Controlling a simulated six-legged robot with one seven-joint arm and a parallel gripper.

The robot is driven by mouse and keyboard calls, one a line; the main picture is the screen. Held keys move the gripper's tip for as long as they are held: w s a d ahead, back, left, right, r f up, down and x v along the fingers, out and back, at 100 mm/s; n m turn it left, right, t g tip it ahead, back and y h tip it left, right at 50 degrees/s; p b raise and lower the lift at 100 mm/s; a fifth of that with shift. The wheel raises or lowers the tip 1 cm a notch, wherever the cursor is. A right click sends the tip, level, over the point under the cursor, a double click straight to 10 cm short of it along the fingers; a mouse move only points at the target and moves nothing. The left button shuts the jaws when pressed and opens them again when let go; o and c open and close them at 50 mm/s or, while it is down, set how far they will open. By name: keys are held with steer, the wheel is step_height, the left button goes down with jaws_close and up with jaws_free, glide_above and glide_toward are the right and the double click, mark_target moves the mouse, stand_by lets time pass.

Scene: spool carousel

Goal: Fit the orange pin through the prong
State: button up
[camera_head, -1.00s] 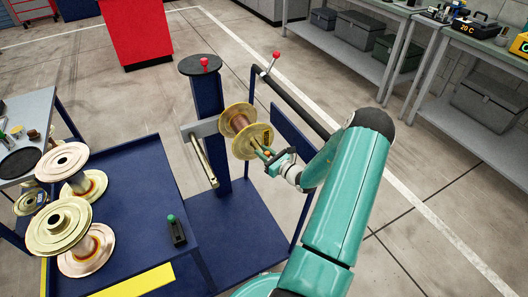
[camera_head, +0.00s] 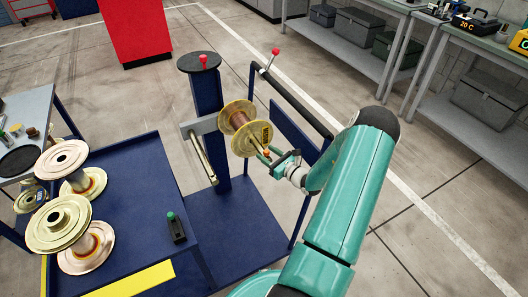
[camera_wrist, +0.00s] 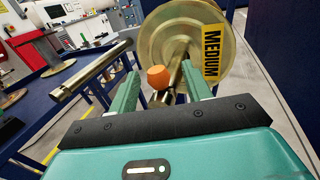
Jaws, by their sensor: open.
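The orange pin (camera_head: 266,152) shows as a small orange head at the free end of the prong (camera_wrist: 174,72) that carries a spool (camera_head: 239,122). In the wrist view the orange head (camera_wrist: 158,77) sits upright at the prong's near end, between my fingers and apart from both. Its shank is hidden, so I cannot tell how deep it sits. The spool's near flange (camera_wrist: 160,35) bears a yellow MEDIUM label. My gripper (camera_head: 273,164) is open and empty, its fingers (camera_wrist: 160,88) on either side of the prong's end.
A bare prong (camera_head: 203,160) sticks out left of the spool, below the column's round top (camera_head: 204,62). A blue cart (camera_head: 132,207) at left holds several spools and a small black block with a green top (camera_head: 174,227). A dark rail (camera_head: 292,103) runs behind the spool.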

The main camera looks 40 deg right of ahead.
steer(key=s, duration=0.5)
steer(key=shift+c, duration=0.2)
